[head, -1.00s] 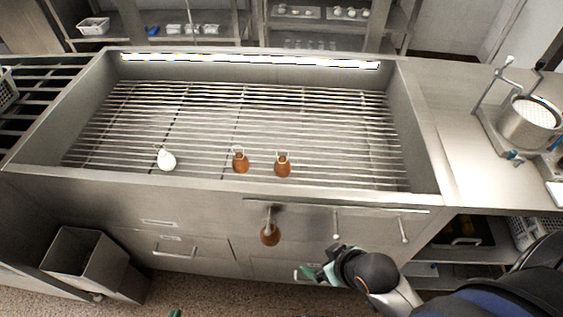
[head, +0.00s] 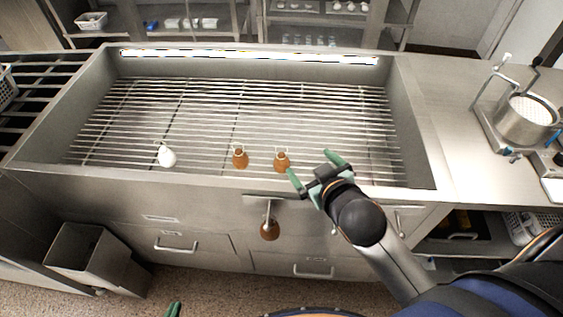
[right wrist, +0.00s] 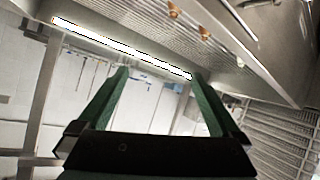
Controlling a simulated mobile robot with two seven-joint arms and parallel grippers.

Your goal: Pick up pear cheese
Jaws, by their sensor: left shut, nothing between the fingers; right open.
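Two brown pear-shaped cheeses, one at the middle (head: 240,158) and one to its right (head: 282,161), hang near the front bars of the rack. A white pear-shaped cheese (head: 167,156) is to their left. Another brown one (head: 269,230) hangs on the outside of the front panel. My right gripper (head: 313,170) is open and empty, just right of the right-hand brown cheese and apart from it. In the right wrist view its green fingers (right wrist: 160,76) are spread with nothing between them. My left gripper (head: 173,310) shows only its green tip at the bottom edge, shut.
The cheeses hang along a steel basin with a barred rack (head: 240,110) and raised walls. Hooks stick out below its front edge. A steel pot (head: 524,122) stands on the right counter. An open bin (head: 90,255) is at lower left.

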